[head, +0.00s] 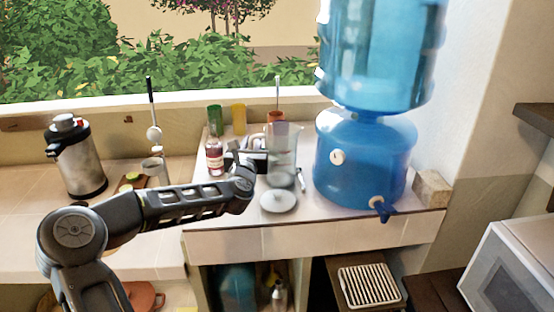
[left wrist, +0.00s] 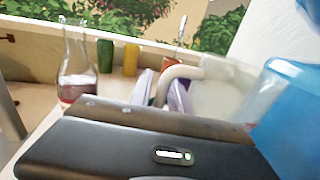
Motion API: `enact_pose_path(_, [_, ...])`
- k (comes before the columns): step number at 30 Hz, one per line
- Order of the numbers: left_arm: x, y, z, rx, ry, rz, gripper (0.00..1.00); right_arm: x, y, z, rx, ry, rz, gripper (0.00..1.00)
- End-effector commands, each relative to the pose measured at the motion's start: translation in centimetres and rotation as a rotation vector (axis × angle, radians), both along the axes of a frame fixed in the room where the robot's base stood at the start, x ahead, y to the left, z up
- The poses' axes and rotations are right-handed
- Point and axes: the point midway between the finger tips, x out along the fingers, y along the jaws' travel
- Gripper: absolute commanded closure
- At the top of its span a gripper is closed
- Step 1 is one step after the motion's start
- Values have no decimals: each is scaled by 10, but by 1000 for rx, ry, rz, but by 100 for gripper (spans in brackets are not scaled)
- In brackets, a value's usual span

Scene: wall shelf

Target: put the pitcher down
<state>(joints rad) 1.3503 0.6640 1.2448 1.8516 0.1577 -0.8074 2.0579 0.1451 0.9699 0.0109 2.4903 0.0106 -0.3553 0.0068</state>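The clear pitcher (head: 284,155) is upright above the tiled counter, left of the blue water dispenser. I cannot tell whether its base touches the counter. My left gripper (head: 262,160) reaches it from the left, at its handle side. In the left wrist view, the pale curved handle (left wrist: 183,73) passes between the two fingers of my left gripper (left wrist: 161,95), which look closed on it. The pitcher's body (left wrist: 222,95) is to the right of the fingers there. My right gripper is in neither view.
A round lid (head: 279,201) lies on the counter in front of the pitcher. A bottle with red liquid (head: 214,158), a green cup (head: 215,119), a yellow cup (head: 238,119) and an orange cup (head: 275,116) stand nearby. The dispenser (head: 365,160) stands close on the right.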

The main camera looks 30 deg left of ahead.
Motion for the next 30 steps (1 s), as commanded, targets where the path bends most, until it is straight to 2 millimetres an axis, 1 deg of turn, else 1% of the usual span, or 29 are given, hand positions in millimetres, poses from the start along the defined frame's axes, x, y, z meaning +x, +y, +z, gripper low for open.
enact_pose_path(1, [0, 0, 0, 0, 0, 0, 83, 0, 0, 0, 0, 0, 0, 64])
enact_pose_path(6, [0, 0, 0, 0, 0, 0, 97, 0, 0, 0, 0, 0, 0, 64])
enact_pose_path(8, [0, 0, 0, 0, 0, 0, 100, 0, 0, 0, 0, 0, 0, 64])
enact_pose_path(30, [0, 0, 0, 0, 0, 0, 100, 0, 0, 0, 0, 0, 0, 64])
